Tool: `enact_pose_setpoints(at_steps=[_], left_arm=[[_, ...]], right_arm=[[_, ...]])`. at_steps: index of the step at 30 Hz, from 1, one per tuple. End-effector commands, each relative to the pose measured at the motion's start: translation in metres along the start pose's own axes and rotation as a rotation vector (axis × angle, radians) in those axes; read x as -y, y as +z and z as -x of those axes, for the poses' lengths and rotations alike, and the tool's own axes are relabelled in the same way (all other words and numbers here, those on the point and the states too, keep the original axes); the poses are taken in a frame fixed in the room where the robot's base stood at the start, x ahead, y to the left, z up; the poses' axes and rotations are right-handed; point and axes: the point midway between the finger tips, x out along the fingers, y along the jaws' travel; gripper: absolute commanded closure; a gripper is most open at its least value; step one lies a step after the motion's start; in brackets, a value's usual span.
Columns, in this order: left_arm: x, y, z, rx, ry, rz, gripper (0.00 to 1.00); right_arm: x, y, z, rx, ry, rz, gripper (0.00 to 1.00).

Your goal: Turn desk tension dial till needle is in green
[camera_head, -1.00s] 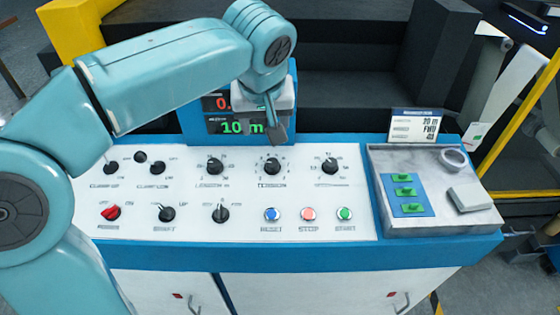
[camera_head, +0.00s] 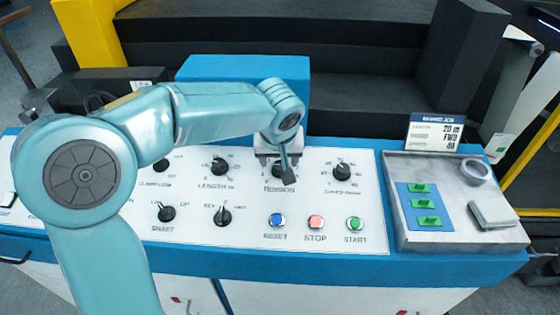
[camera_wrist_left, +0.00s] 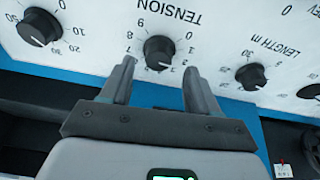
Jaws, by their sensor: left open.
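The tension dial (camera_wrist_left: 159,50) is a round black knob with a white pointer, on the white panel under an upside-down TENSION label in the wrist view. In the head view my left gripper (camera_head: 287,168) hangs over the dial's place and hides most of it, just above the TENSION label. In the wrist view the open fingers (camera_wrist_left: 159,76) point at the dial, one to each side and just short of it, with nothing between them. I see no needle or green zone. My right gripper is not in view.
The length knob (camera_head: 220,166) is left of the gripper and another black knob (camera_head: 342,171) is right of it. Blue reset (camera_head: 278,221), red stop (camera_head: 316,222) and green start (camera_head: 354,224) buttons lie below. A grey tray (camera_head: 408,232) is at the right. A blue box (camera_head: 245,68) stands behind.

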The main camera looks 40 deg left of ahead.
Motion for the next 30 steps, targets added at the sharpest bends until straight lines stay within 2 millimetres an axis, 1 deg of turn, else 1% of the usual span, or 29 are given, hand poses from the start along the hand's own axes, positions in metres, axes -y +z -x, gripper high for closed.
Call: enact_pose_setpoints(at_steps=[1,3,6,9,16,17,18,20,21,30], left_arm=[[0.000,0.000,-0.009,0.004,-0.004,0.000,0.39],[-0.001,0.000,-0.018,0.003,-0.003,0.001,0.39],[-0.001,-0.001,-0.026,0.002,-0.001,0.001,0.39],[-0.002,-0.002,-0.030,0.001,-0.001,0.000,0.39],[-0.002,-0.002,-0.030,0.001,-0.001,0.000,0.39],[-0.002,-0.002,-0.030,0.001,-0.001,0.000,0.49],[-0.002,-0.002,-0.030,0.001,-0.001,0.000,0.62],[-0.002,-0.002,-0.030,0.000,-0.001,0.000,0.81],[-0.002,-0.002,-0.030,0.000,-0.001,0.000,0.83],[-0.002,-0.002,-0.030,0.001,0.006,-0.029,0.83]], right_arm=[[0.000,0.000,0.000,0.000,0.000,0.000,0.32],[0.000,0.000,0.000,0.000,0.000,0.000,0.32],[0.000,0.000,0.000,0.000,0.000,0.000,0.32],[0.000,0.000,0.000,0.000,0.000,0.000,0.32],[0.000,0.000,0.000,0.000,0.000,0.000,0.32],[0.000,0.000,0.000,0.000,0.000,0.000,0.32],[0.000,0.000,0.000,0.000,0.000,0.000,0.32],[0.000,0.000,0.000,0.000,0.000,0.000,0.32],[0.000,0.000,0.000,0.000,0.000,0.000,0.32],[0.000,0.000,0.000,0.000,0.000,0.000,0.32]])
